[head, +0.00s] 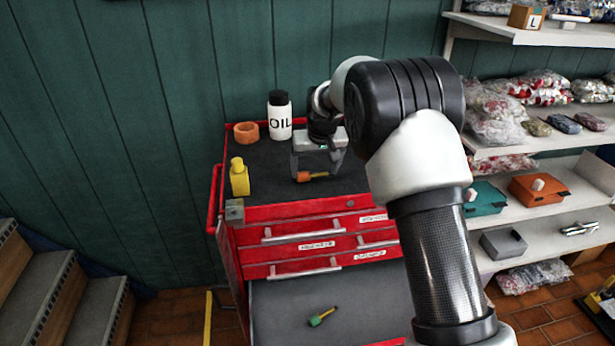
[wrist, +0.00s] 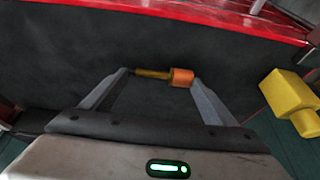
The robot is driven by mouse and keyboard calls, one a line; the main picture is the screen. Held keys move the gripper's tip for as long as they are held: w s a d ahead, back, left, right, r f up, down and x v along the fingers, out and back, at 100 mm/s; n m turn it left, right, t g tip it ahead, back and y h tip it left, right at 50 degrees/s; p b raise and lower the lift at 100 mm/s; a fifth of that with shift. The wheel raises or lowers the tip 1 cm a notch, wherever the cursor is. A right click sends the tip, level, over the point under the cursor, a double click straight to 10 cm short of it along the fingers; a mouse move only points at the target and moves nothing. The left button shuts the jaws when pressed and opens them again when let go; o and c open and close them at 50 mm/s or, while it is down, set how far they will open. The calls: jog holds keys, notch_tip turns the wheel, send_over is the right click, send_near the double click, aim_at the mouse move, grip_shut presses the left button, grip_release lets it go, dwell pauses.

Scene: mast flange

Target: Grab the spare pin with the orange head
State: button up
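The spare pin with the orange head (head: 312,176) lies on the dark top of the red tool cart. In the wrist view the pin (wrist: 156,74) lies crosswise, its orange head near the right finger and its yellowish shank pointing to the left finger. My gripper (head: 317,167) is over the pin with its fingers wide apart. In the wrist view my gripper (wrist: 161,77) has its fingertips near the pin's two ends; whether they touch it I cannot tell. A green-headed pin (head: 320,317) lies in the open lower drawer.
Shelves with bags and boxes (head: 540,189) stand at right, stairs at left.

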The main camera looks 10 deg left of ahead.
jog(key=c, duration=0.5)
jog(key=shift+o, duration=0.2)
